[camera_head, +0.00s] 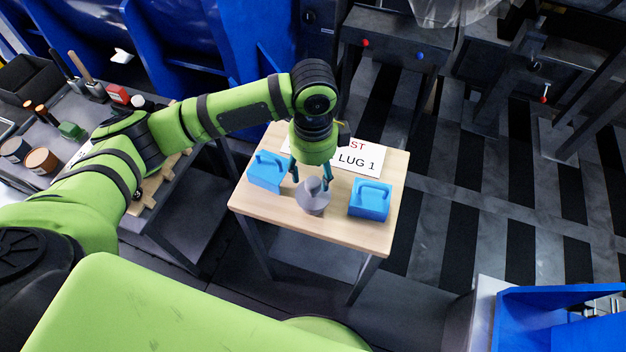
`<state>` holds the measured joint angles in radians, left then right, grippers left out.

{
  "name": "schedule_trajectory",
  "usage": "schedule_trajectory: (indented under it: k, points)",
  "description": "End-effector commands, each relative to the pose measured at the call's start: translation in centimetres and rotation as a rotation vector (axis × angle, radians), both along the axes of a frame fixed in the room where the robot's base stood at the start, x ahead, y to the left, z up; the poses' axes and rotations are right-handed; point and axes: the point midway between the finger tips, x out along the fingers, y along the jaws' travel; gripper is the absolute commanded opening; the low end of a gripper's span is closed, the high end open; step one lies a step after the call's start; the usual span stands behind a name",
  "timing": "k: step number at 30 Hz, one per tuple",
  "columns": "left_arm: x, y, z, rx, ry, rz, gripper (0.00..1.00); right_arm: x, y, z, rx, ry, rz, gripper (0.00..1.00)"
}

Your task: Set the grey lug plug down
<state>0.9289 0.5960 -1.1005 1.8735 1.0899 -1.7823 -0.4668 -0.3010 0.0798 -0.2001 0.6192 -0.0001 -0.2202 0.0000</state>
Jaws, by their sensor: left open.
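The grey lug plug (312,197) stands upright on the wooden table (290,232), near its front middle. My left gripper (311,178) comes down over it from above. Its two fingers are spread, one on either side of the plug's top. I cannot tell whether a finger touches the plug. A white sign (364,160) reading "LUG 1" lies behind the gripper, partly hidden by it. My right gripper does not show.
A blue block with a handle (268,172) stands left of the plug, and another blue block (370,201) stands right of it. A cluttered bench (75,105) is at the left. A blue bin (520,320) is at the lower right.

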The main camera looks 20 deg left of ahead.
Motion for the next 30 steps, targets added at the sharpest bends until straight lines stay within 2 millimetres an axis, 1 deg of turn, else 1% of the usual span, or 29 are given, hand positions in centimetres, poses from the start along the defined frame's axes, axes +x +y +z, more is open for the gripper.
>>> schedule_trajectory:
  k: [1,3,6,9,12,16,30]
  points:
    - [0.1,0.0,1.2,-0.001,-0.005,0.0,0.56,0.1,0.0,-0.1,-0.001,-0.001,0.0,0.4]
    - [0.1,0.0,2.6,-0.001,-0.005,-0.001,0.56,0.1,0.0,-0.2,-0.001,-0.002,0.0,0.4]
    - [0.1,-0.1,4.4,-0.001,-0.004,-0.001,0.56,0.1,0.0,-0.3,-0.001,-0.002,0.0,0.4]
    - [0.1,-0.1,5.7,-0.001,-0.002,0.0,0.56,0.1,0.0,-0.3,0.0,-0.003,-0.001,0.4]
    - [0.0,-0.1,6.4,-0.001,0.0,0.0,0.56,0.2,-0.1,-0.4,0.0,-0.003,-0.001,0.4]
    - [0.0,0.0,6.8,-0.001,0.0,0.0,0.56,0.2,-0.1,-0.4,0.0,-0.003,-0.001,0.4]
    - [0.0,0.0,6.7,0.0,0.001,0.0,0.56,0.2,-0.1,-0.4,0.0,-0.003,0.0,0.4]
